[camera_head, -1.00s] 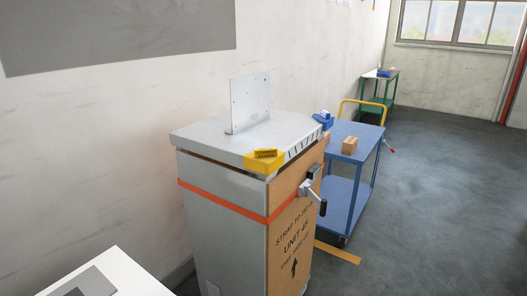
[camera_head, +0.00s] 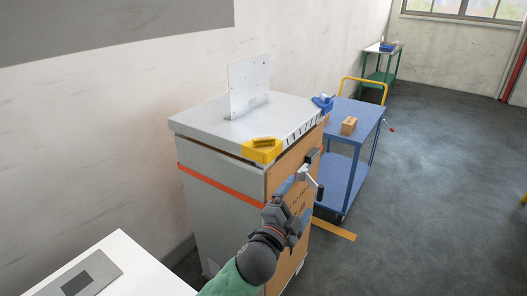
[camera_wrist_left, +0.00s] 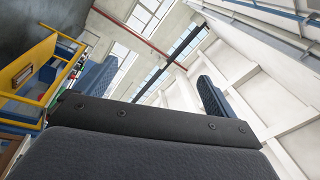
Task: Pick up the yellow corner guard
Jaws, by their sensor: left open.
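The yellow corner guard (camera_head: 262,152) sits on the near front corner of the grey cabinet's lid (camera_head: 205,122). A yellow block with dark marking tops it. My left gripper (camera_head: 297,196) is open, below and to the right of the guard, in front of the cabinet's brown face. It is apart from the guard. In the left wrist view its two blue fingers (camera_wrist_left: 152,92) stand apart with nothing between them, pointing up toward the ceiling and windows. The guard is not identifiable in that view. My right gripper is not in view.
A blue corner guard (camera_head: 323,103) sits on the lid's far corner. An upright metal plate (camera_head: 248,86) stands on the lid. A black-handled clamp (camera_head: 312,172) juts from the brown face near my gripper. A blue cart (camera_head: 350,125) with a small box (camera_head: 349,126) stands behind.

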